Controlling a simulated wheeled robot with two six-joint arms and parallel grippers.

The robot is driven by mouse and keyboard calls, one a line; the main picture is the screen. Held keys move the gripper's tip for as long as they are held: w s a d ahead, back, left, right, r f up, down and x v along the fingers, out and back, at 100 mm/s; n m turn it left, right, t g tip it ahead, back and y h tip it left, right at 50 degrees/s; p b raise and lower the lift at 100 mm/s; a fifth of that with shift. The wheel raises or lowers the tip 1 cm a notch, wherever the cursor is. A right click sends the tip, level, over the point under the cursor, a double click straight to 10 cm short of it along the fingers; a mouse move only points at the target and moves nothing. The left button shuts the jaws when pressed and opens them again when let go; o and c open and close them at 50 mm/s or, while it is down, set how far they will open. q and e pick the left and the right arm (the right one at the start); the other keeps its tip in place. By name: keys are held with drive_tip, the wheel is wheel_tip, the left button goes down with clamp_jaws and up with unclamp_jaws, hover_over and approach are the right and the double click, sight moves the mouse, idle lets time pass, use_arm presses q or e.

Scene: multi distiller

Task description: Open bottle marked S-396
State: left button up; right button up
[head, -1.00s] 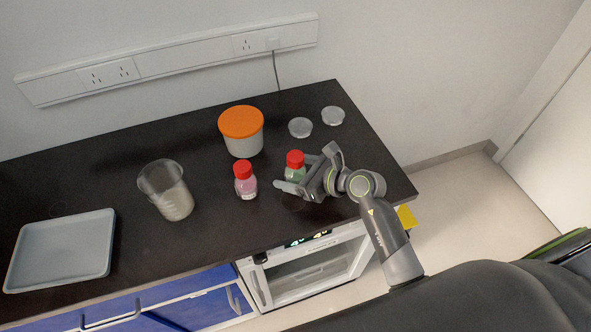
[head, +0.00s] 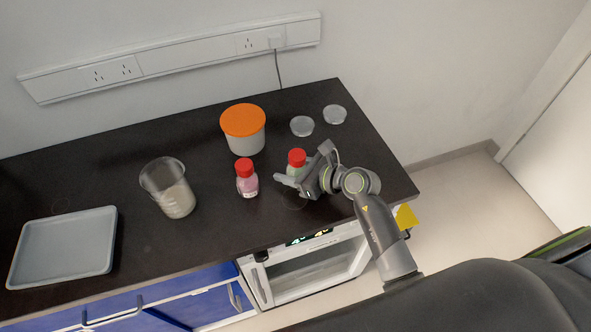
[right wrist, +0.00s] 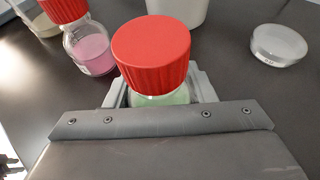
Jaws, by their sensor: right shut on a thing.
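A bottle with a red cap and green contents (head: 294,168) stands on the black bench. It also shows in the right wrist view, where its red cap (right wrist: 152,52) is on and fills the middle. My right gripper (head: 287,178) is shut on this bottle's body, below the cap. A second red-capped bottle with pink contents (head: 247,185) stands just to its left; it shows at the upper left of the right wrist view (right wrist: 90,48). No S-396 marking is readable on either bottle. My left gripper is not in view.
A white tub with an orange lid (head: 243,135) stands behind the bottles. A beaker (head: 170,190) and a grey tray (head: 62,250) are to the left. Two clear dishes (head: 302,126) (head: 335,114) lie at the back right. The bench's right edge is near my arm.

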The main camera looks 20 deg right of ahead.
drive_tip(key=shift+r, duration=0.15)
wheel_tip(320, 180, up, 10)
drive_tip(key=shift+f, duration=0.1)
idle(0.3)
drive_tip(key=o, duration=0.5)
drive_tip(key=shift+c, duration=0.2)
drive_tip(key=c, duration=0.7)
drive_tip(key=s+d+r+n+g, duration=0.1)
drive_tip(key=s+d, duration=0.1)
drive_tip(key=s, duration=0.2)
drive_tip(key=s+d+r+n+y, duration=0.1)
drive_tip(key=s+d+r, duration=0.1)
drive_tip(key=s, duration=0.1)
drive_tip(key=s+d+r+n+g+y, duration=0.1)
drive_tip(key=s+r, duration=0.1)
drive_tip(key=s, duration=0.2)
drive_tip(key=shift+s+d+r+g, duration=0.1)
drive_tip(key=shift+s+d+g, duration=0.2)
drive_tip(key=shift+d, duration=0.1)
